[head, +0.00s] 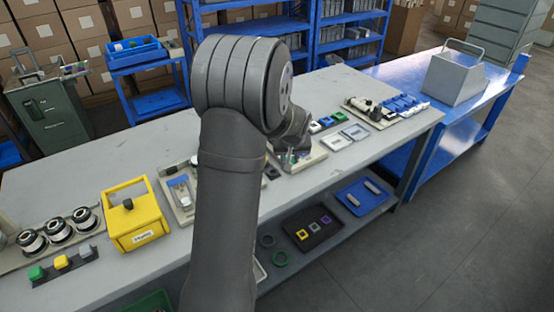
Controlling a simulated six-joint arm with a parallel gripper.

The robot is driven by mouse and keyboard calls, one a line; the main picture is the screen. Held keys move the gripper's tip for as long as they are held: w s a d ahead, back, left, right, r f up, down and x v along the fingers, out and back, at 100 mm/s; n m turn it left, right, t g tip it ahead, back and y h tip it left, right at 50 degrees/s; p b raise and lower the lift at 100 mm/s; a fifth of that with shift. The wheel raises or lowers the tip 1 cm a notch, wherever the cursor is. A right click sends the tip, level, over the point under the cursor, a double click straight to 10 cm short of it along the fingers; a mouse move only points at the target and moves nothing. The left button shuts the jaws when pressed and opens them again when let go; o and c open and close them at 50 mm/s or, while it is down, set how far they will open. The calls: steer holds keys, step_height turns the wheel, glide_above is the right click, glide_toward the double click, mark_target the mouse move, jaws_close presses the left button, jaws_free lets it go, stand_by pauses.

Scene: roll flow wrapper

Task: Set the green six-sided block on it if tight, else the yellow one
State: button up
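A green block (37,272), a yellow block (61,262) and a grey one (85,250) sit in a row on a dark strip at the table's front left. Their six-sided shape is too small to confirm. My gripper (289,158) is down over a pale-based fixture (312,158) near the table's middle, far from the blocks. My arm hides most of the gripper and part of the fixture, so I cannot see its fingers or whether it holds anything. I cannot tell whether anything there is tight or loose.
Several dark-and-white spools (59,230) stand behind the blocks. A yellow box with a handle (135,215) stands right of them. A small fixture board (181,190) lies beside my arm. Small coloured frames (327,122) and a tray of parts (385,108) lie to the right.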

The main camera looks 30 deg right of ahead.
steer(key=s+d+r, duration=0.1)
steer(key=s+r, duration=0.1)
steer(key=s, duration=0.2)
steer(key=w+a+r+n+y, duration=0.25)
steer(key=w+a+n, duration=0.35)
steer(key=w+a, duration=1.9)
steer(key=shift+t, duration=0.3)
steer(key=shift+s+a+f, duration=0.1)
steer(key=shift+s+f, duration=0.05)
steer(key=shift+f, duration=1.25)
steer(key=shift+s+a+f, duration=0.1)
steer(key=shift+f, duration=1.25)
steer(key=o, duration=1)
steer(key=v, duration=1.7)
steer(key=shift+r, duration=0.3)
